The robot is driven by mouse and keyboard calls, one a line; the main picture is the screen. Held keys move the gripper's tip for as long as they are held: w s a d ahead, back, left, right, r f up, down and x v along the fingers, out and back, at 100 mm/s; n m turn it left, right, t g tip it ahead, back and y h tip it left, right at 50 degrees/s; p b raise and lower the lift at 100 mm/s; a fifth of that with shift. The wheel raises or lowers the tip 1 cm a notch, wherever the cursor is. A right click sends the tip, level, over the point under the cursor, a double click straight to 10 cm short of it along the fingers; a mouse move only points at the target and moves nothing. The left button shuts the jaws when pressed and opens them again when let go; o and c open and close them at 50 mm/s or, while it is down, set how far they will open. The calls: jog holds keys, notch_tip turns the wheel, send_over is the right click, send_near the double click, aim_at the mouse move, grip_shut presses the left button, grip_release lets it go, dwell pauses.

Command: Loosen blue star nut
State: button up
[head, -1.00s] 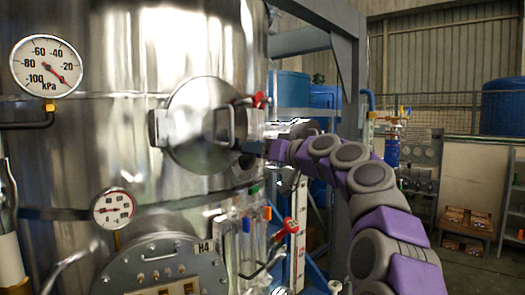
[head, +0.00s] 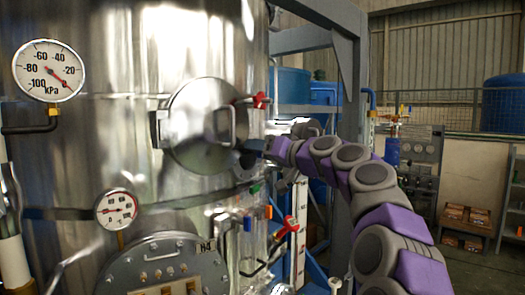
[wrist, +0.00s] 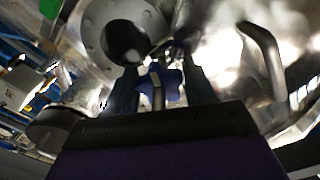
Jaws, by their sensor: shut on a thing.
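The blue star nut (wrist: 163,84) shows in the wrist view, between the two dark fingers of my gripper (wrist: 160,88). The fingers are shut on it from either side, and a metal stud runs through its middle. In the head view my gripper (head: 252,150) is at the lower right edge of the round steel hatch (head: 203,125). The nut itself cannot be made out clearly there. A red star nut (head: 259,100) sits at the upper right edge of the hatch.
A vacuum gauge (head: 48,70) and a smaller dial (head: 117,209) are on the steel vessel at left. A flanged port (wrist: 124,32) and a bent handle (wrist: 262,58) are near my gripper. A red-handled valve (head: 287,226) stands below my arm.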

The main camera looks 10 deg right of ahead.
jog(key=shift+r, duration=0.1)
dwell(1.6)
jog(key=o, duration=1)
jog(key=shift+a, duration=0.15)
jog(key=shift+s, duration=0.1)
jog(key=b+v, duration=0.2)
jog(key=v, duration=1.5)
jog(key=shift+d+b, duration=0.3)
jog(key=shift+b, duration=0.05)
